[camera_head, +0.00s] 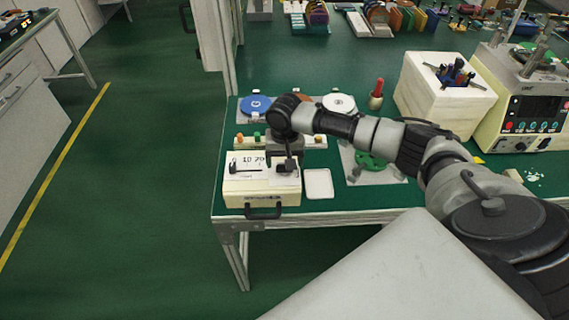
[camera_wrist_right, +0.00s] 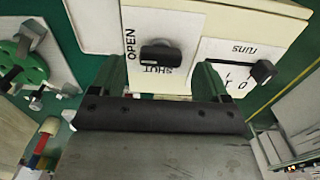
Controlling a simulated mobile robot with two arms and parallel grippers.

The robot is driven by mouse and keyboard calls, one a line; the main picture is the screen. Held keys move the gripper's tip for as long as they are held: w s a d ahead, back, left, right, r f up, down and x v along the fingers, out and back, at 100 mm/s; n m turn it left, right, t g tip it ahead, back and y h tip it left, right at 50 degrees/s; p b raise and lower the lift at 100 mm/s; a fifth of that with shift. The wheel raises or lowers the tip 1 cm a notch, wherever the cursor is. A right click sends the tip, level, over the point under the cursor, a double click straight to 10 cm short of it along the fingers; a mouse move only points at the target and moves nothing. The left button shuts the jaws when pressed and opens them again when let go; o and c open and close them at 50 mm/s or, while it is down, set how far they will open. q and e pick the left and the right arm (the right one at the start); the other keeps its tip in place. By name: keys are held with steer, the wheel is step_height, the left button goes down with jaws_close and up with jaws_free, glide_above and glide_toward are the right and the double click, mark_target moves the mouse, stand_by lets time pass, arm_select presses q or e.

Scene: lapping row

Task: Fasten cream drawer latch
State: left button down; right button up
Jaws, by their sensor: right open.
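The cream drawer box (camera_head: 245,190) stands at the table's front left corner, with a dark handle (camera_head: 263,211) on its front. Its top shows in the right wrist view (camera_wrist_right: 225,25), with a black latch knob (camera_wrist_right: 160,55) beside the words OPEN and SHUT. The knob's bar lies sideways in that view, with one end towards OPEN. My right gripper (camera_head: 287,166) is over the box top. In the wrist view the open fingers (camera_wrist_right: 160,80) are on either side of the knob's line, apart from it. My left gripper is out of view.
A second black knob (camera_wrist_right: 263,71) marked RUNS is on the box top. A white tray (camera_head: 319,184) and a green wheel (camera_head: 370,161) lie to the right. Blue (camera_head: 256,105) and white (camera_head: 339,103) discs and a red-handled tool (camera_head: 377,94) stand behind.

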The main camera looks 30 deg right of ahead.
mark_target(284, 169)
steer(key=shift+f, duration=1.3)
steer(key=c, duration=0.9)
steer(key=shift+c, duration=0.2)
steer(key=shift+r, duration=0.1)
